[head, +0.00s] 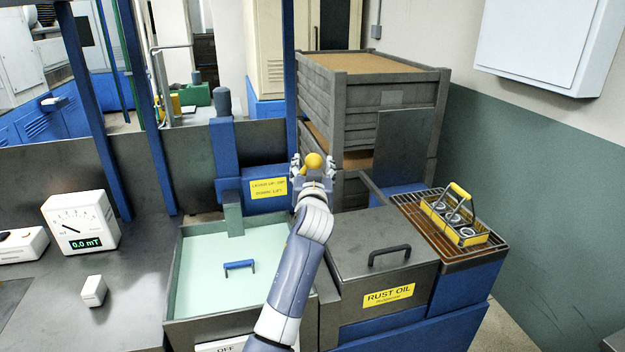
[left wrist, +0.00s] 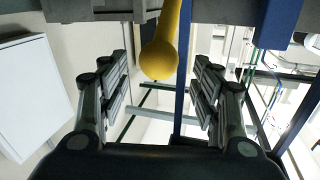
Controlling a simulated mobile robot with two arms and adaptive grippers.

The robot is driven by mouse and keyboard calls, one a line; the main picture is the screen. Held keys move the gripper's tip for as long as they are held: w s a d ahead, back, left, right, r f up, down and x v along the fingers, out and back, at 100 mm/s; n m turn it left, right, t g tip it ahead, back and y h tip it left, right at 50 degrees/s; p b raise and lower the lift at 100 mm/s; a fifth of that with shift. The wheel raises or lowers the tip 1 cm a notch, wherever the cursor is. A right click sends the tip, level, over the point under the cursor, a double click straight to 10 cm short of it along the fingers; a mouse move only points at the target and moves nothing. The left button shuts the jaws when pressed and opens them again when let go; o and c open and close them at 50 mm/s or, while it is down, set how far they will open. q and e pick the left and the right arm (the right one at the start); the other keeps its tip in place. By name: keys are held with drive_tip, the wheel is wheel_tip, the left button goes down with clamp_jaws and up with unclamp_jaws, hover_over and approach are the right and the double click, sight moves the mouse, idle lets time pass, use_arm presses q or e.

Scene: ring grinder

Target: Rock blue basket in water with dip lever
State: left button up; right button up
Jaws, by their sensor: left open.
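The dip lever's yellow knob (head: 313,160) is at the top of my left arm's reach in the head view. My left gripper (head: 313,172) is open around it, with a finger on each side. In the left wrist view the yellow knob (left wrist: 159,58) hangs between the spread fingers (left wrist: 162,85), with a gap on both sides. A blue handle (head: 240,266) shows in the pale green water (head: 215,285) of the tank; the rest of the blue basket cannot be made out. My right gripper is not in view.
A yellow label plate (head: 268,187) is left of the lever. A closed rust oil box (head: 385,262) stands right of the tank. A yellow basket (head: 455,215) with rings sits on a rack (head: 420,218). A meter (head: 80,221) reads 0.0 mT at left.

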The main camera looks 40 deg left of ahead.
use_arm(q)
drive_tip(key=v, duration=0.7)
drive_tip(key=shift+s+d+r, duration=0.1)
drive_tip(key=shift+s, duration=0.05)
